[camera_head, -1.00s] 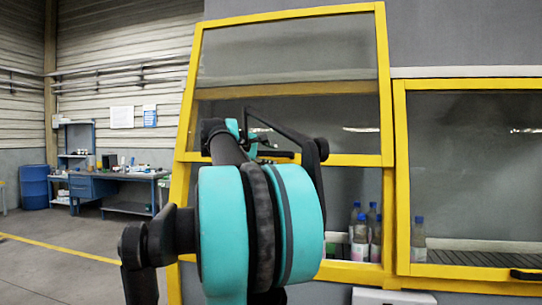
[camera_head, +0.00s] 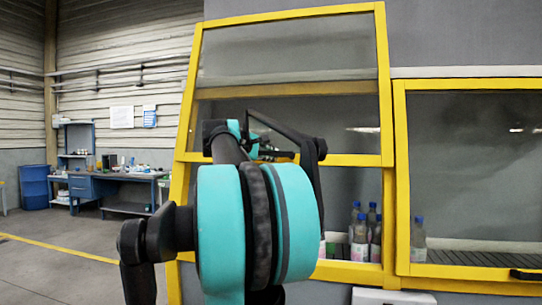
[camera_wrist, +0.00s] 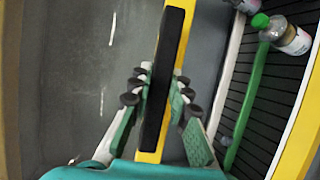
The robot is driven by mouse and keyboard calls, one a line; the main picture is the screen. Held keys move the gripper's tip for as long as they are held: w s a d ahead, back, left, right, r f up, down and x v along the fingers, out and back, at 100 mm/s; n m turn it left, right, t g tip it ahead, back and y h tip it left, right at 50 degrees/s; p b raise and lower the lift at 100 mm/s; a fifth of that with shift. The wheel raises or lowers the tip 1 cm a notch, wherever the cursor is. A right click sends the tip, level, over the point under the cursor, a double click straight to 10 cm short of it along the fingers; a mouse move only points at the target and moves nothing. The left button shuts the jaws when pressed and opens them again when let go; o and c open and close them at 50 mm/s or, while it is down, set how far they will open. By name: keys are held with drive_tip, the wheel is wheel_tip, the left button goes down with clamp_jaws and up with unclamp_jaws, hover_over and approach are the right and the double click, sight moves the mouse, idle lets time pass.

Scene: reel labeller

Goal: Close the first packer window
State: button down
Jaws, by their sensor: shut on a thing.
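The left packer window (camera_head: 384,75) is a grey glass pane in a yellow frame. It stands raised, its lower rail about halfway up the opening and bottles showing below it. Its black bar handle (camera_wrist: 163,85) runs along the yellow rail in the wrist view. My gripper (camera_wrist: 163,92) is shut on the handle, with a finger on each side of it. In the head view my gripper (camera_head: 255,148) is at the lower rail, partly hidden by my arm.
Several bottles (camera_head: 359,240) stand inside the opening at right; one bottle (camera_wrist: 290,35) shows beside a green rail in the wrist view. A second window (camera_head: 470,160) to the right is down. A blue workbench (camera_head: 115,180) and barrel (camera_head: 34,187) stand far left, with clear floor before them.

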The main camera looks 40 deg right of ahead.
drive_tip(key=s+a+f, duration=0.2)
drive_tip(key=f, duration=0.9)
drive_tip(key=s+a+f, duration=0.2)
drive_tip(key=f, duration=1)
drive_tip(key=s+a+f, duration=0.2)
drive_tip(key=a+f, duration=0.1)
drive_tip(key=f, duration=0.8)
drive_tip(key=shift+f, duration=0.25)
drive_tip(key=c, duration=1.6)
unclamp_jaws()
drive_tip(key=shift+o, duration=1)
drive_tip(key=v, duration=1.1)
drive_tip(key=shift+a+r, duration=0.2)
drive_tip(key=shift+a, duration=0.15)
